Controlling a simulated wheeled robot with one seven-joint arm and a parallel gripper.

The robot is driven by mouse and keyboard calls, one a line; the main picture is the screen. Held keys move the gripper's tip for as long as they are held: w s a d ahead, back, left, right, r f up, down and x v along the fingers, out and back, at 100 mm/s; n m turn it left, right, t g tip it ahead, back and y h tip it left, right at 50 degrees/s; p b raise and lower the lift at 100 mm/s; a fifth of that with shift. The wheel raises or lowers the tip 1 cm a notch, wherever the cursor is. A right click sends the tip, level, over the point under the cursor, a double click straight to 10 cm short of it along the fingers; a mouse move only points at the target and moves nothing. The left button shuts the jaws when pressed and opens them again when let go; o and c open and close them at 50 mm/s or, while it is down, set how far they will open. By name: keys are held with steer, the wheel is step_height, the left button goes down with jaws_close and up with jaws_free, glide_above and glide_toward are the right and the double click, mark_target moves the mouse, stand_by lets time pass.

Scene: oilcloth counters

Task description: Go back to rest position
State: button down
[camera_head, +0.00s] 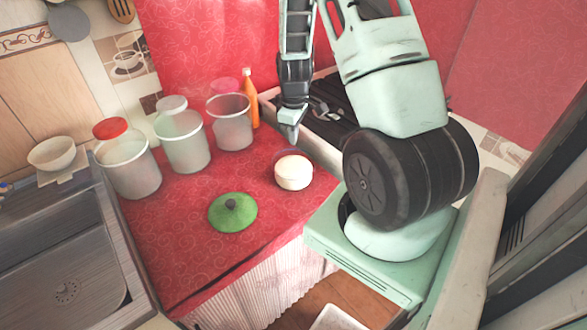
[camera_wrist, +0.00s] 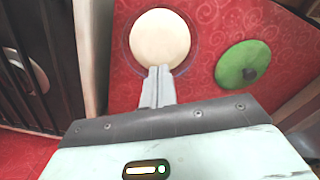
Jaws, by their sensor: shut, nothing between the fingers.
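My gripper (camera_head: 290,133) is shut and empty, pointing down above the red counter. In the head view it is just behind and above a round cream-white item (camera_head: 294,173) at the counter's right part. In the wrist view the shut fingers (camera_wrist: 159,72) overlap the lower edge of the cream disc (camera_wrist: 160,38), which has a clear rim around it. I cannot tell whether the fingertips touch it. A green lid (camera_head: 232,212) with a dark knob lies on the counter to its left; it also shows in the wrist view (camera_wrist: 236,68).
A dark stove (camera_head: 335,112) is behind my arm. A sink (camera_head: 60,250) is at left, with a white bowl (camera_head: 52,153) behind it. The counter's front left is clear.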

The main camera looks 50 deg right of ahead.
stand_by(0.4)
steer(key=w+a+r+n+y, duration=0.1)
steer(key=a+r, duration=0.5)
steer(key=a, duration=0.7)
steer(key=a+r+n, duration=0.1)
steer(key=a+r, duration=0.4)
steer(key=a, duration=0.7)
steer(key=s+a+r+n, duration=0.1)
steer(key=s+a+r, duration=0.3)
steer(key=s+a, duration=0.4)
steer(key=s+a+r+n, duration=0.1)
steer(key=s+a+r, duration=0.2)
steer(key=s+a, duration=0.4)
steer(key=s, duration=0.3)
steer(key=shift+a+r, duration=0.35)
steer(key=shift+r, duration=0.05)
